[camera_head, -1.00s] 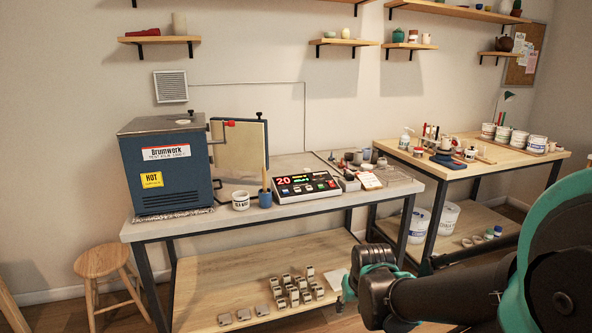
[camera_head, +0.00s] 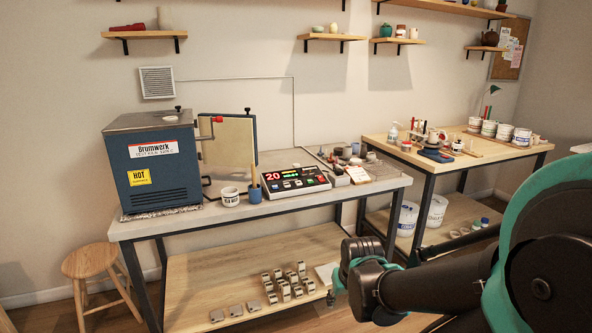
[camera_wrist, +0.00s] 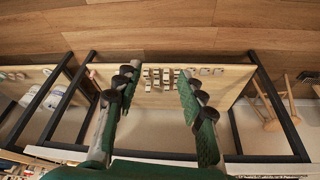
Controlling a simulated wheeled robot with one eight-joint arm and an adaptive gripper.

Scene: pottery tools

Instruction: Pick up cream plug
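I cannot pick out a cream plug with certainty in either view. Small items too tiny to tell apart lie on the tray (camera_head: 385,172) at the right end of the grey workbench (camera_head: 305,198). My gripper (camera_wrist: 157,78) is open and empty in the wrist view, its two green-padded fingers wide apart. Several small pale blocks (camera_wrist: 166,78) on the lower wooden shelf show between the fingers, farther off. In the head view my gripper (camera_head: 357,262) is in front of the workbench's right part, apart from it.
A kiln (camera_head: 150,175) marked HOT stands at the workbench's left, with a controller (camera_head: 296,180) and cups beside it. A second table (camera_head: 480,160) with pots stands at right. A stool (camera_head: 92,262) is at lower left. Wall shelves (camera_head: 330,38) hang above.

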